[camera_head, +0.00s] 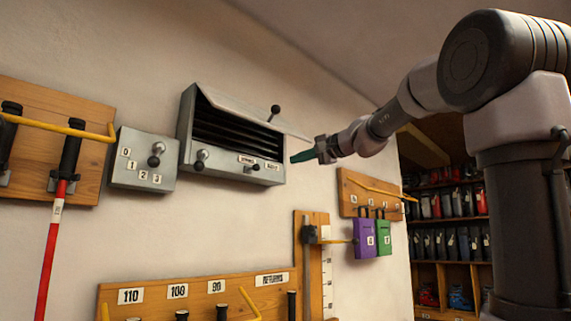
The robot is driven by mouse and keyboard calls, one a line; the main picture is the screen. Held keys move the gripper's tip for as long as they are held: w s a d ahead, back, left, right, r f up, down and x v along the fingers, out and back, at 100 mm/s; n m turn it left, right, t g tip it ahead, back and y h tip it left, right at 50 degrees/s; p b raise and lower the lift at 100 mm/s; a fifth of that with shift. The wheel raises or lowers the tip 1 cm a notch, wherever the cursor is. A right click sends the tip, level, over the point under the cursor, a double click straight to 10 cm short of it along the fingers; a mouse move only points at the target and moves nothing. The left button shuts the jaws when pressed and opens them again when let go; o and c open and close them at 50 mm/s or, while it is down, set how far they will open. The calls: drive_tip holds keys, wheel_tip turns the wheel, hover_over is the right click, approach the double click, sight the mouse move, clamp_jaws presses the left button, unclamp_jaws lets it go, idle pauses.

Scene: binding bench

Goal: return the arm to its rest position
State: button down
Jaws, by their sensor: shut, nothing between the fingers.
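My gripper (303,156) is at the end of my arm, which reaches in from the right edge of the view. The arm is extended to the left, with the forearm sloping down to the gripper. The fingers are shut, greenish and point left, with nothing held. In the picture they appear just right of the grey wall box (235,135), near its raised lid. I cannot tell whether they touch the lid.
A grey panel with a knob (143,160) and a wooden rack with a red pole (48,250) are at left. Purple (364,240) and green (384,238) tags hang from a board. A low labelled board (200,288) and filled shelves (447,243) stand below and right.

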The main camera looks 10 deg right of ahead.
drive_tip(key=shift+v, duration=0.9)
drive_tip(key=shift+d, duration=0.1)
drive_tip(key=s+d+f+n+g+h, duration=0.1)
drive_tip(key=s+d+f+g+h, duration=0.1)
drive_tip(key=s+f, duration=0.6)
drive_tip(key=s+d+f+n+g+h, duration=0.1)
drive_tip(key=s+f+h, duration=0.3)
drive_tip(key=f, duration=1.1)
drive_tip(key=s+d+f+n+g+h, duration=0.2)
drive_tip(key=s+d+f+g, duration=0.1)
drive_tip(key=s+f, duration=0.8)
drive_tip(key=shift+s+d+f+g+h, duration=0.3)
drive_tip(key=shift+f+h, duration=0.1)
drive_tip(key=shift+f, duration=0.15)
